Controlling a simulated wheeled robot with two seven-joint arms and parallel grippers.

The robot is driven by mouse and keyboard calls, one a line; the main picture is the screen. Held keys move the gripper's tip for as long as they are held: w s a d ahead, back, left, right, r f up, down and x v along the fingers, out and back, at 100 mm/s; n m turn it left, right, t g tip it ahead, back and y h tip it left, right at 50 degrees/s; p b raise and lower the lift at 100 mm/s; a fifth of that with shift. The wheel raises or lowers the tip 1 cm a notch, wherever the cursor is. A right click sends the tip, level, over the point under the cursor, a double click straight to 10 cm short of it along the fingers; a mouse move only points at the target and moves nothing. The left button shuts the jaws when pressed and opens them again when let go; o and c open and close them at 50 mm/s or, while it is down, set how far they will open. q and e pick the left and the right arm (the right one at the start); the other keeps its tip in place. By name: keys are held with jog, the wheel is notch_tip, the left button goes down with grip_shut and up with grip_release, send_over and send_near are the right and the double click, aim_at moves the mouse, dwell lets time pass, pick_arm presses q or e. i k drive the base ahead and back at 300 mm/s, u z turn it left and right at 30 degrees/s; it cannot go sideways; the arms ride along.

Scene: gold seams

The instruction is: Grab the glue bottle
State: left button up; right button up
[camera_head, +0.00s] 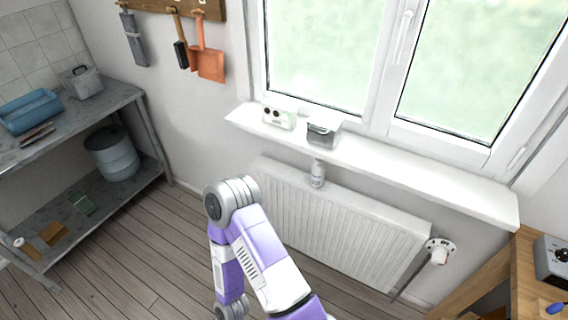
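A small pale bottle (317,174), which may be the glue bottle, stands upright at the top edge of the white radiator, below the window sill. Its label is too small to read. One of my purple and white arms rises from the bottom middle and bends in front of the radiator, left of and below the bottle. I cannot tell which arm it is. Neither gripper shows in the frame, and nothing of mine touches the bottle.
The white sill (420,178) juts out above the radiator (340,230) and holds a grey box (323,132) and a small white device (278,118). A metal shelf (90,112) stands left, a wooden bench (490,285) right. A valve knob (439,252) sticks out at right.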

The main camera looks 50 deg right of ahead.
aim_at(318, 168)
jog(key=z, duration=0.45)
jog(key=i, duration=0.85)
jog(key=z, duration=0.85)
